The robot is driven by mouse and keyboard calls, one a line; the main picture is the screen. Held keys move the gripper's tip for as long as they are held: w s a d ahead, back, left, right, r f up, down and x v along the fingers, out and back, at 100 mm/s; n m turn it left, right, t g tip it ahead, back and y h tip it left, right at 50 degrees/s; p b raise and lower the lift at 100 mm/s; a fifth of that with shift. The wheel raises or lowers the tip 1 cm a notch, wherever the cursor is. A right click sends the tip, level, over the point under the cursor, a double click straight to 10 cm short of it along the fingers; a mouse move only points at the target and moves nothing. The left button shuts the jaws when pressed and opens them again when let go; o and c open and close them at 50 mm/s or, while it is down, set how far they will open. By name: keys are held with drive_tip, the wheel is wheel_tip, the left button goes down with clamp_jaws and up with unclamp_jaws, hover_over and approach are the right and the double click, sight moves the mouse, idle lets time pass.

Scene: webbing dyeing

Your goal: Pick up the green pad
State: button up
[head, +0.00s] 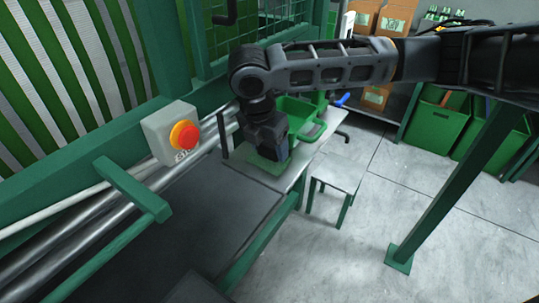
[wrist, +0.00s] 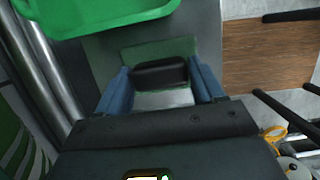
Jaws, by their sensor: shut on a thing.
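The green pad (head: 262,167) is a flat green piece at the end of the grey table, directly below my gripper (head: 270,158). In the wrist view the pad (wrist: 150,50) shows with a black block-like grip (wrist: 160,73) on it. The blue fingers of my gripper (wrist: 160,88) stand on either side of this grip and are shut on it. The pad's near part is partly hidden by the grip and fingers. I cannot tell whether the pad touches the table or is slightly above it.
A green bin (head: 307,128) stands just behind the pad, and it also shows in the wrist view (wrist: 90,14). A red stop button on a grey box (head: 184,134) and metal rollers (head: 90,232) are at left. A small bench (head: 338,170) stands right.

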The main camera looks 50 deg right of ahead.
drive_tip(key=shift+r, duration=0.5)
drive_tip(key=r, duration=0.2)
drive_tip(key=s+r, duration=0.1)
drive_tip(key=shift+d+r, duration=0.3)
drive_tip(key=shift+d, duration=0.1)
drive_tip(key=s+d+r+b, duration=0.1)
drive_tip(key=s+d+r, duration=0.5)
drive_tip(key=s, duration=0.2)
drive_tip(key=shift+s+r, duration=0.25)
drive_tip(key=shift+s, duration=0.05)
